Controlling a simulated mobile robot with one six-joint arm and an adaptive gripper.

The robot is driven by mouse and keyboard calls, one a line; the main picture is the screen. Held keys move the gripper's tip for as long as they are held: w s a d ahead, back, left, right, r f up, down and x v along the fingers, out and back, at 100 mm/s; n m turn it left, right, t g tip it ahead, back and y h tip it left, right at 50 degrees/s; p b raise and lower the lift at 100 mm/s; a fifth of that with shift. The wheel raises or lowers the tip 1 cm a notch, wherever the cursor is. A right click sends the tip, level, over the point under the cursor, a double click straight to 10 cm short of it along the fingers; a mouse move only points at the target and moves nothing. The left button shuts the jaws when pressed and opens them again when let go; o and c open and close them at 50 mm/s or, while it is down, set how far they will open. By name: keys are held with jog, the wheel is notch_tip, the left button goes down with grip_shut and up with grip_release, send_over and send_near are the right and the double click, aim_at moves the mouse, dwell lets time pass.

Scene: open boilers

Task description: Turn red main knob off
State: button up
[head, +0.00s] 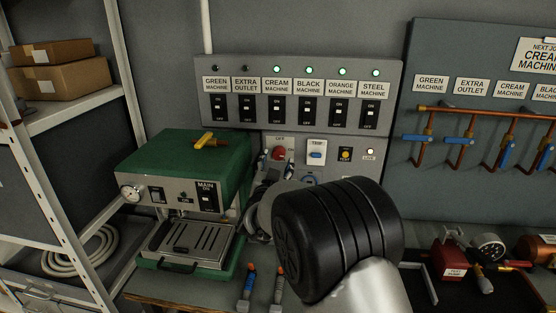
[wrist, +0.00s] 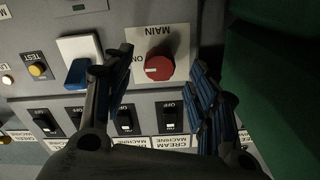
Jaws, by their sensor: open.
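The red main knob (wrist: 158,68) sits on a white plate marked MAIN in the wrist view, where the picture is turned over. An ON mark shows beside it; its pointer position is unclear. In the head view the knob (head: 279,154) is small, under an OFF mark on the grey panel. My gripper (wrist: 163,58) is open, with one blue-padded finger on each side of the knob. I cannot tell whether either finger touches it. In the head view my black arm link hides most of the gripper.
A blue switch (wrist: 77,74) and a yellow test button (wrist: 37,71) are close to one finger. A row of black switches (head: 306,110) lies above the knob. The green machine (head: 190,165) stands left of my arm. Blue-handled copper pipes (head: 461,139) are at the right.

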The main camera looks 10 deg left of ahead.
aim_at(278, 157)
jog(key=shift+w+b, duration=0.3)
jog(key=shift+w, duration=2.4)
jog(key=shift+c, duration=0.3)
jog(key=c, duration=1)
